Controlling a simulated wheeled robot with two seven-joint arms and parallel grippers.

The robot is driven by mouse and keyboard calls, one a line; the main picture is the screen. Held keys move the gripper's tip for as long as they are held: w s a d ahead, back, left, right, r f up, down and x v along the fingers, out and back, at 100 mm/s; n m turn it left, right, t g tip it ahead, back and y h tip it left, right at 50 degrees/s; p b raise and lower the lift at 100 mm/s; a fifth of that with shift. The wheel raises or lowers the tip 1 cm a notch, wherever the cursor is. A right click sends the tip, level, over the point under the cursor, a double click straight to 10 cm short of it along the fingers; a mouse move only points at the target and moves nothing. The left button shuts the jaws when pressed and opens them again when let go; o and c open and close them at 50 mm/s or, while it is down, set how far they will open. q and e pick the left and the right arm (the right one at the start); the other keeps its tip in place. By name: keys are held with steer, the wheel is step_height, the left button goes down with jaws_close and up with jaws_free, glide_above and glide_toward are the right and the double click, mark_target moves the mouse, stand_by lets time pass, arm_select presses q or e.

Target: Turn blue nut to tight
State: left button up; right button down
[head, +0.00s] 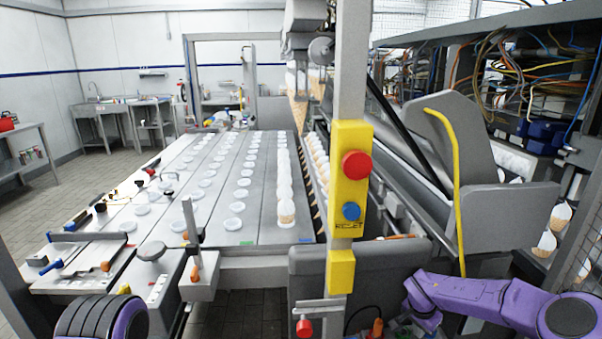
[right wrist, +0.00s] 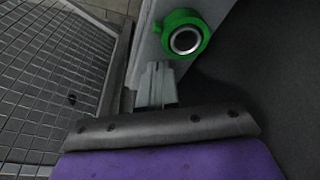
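I cannot pick out a blue nut with certainty. A green ring (right wrist: 185,37) with a dark, metal-rimmed hole sits on a pale grey surface in the right wrist view. My right gripper (right wrist: 157,80) is just below and left of the ring, apart from it. Its grey fingers look close together with nothing between them. In the head view my purple right arm comes in from the lower right, and its far end is partly hidden among parts below the machine. Part of my left arm shows at the lower left, but its gripper is out of view.
A yellow control box (head: 350,180) with a red and a blue button (head: 351,211) hangs on a grey post. Behind it is a conveyor table (head: 215,175) with rows of white lids. A wire mesh (right wrist: 50,75) stands left of my right gripper.

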steer(key=shift+w, duration=0.25)
steer(key=shift+a, duration=0.1)
steer(key=shift+s+a, duration=0.1)
steer(key=shift+a, duration=0.2)
steer(key=p+v, duration=0.1)
steer(key=v, duration=0.1)
steer(key=p+v, duration=0.1)
steer(key=v, duration=0.1)
steer(key=d+p+v, duration=0.1)
steer(key=p, duration=0.1)
steer(key=shift+w+r, duration=0.3)
steer(key=shift+r, duration=0.25)
